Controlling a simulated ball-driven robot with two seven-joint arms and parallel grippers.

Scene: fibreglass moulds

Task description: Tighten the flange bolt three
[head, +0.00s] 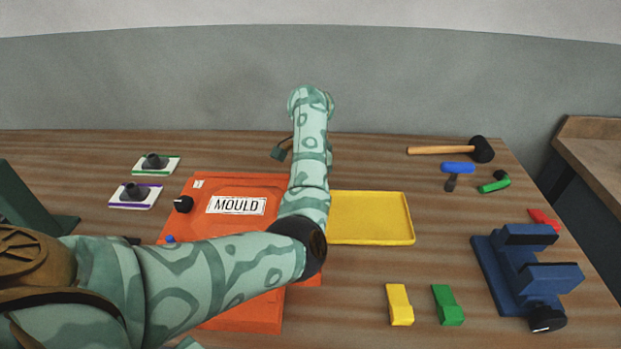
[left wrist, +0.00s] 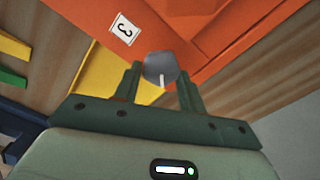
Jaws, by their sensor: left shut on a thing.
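The orange mould (head: 180,228) lies on the wooden table with a white MOULD plate (head: 236,205). In the left wrist view, a label reading 3 (left wrist: 124,28) is on the orange mould (left wrist: 215,25). Beside it is a grey rounded bolt head (left wrist: 158,66) with a white mark. My left gripper (left wrist: 160,80) is shut on this bolt head, one finger on each side. In the head view my left arm covers the mould's right side and hides bolt three. A black bolt head (head: 183,204) shows at the mould's left edge, near another small label. My right gripper is not in view.
A yellow tray (head: 372,218) is right of the mould. Yellow (head: 400,304) and green (head: 447,304) blocks and a blue vice-like fixture (head: 520,270) stand front right. A mallet (head: 481,149) lies back right.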

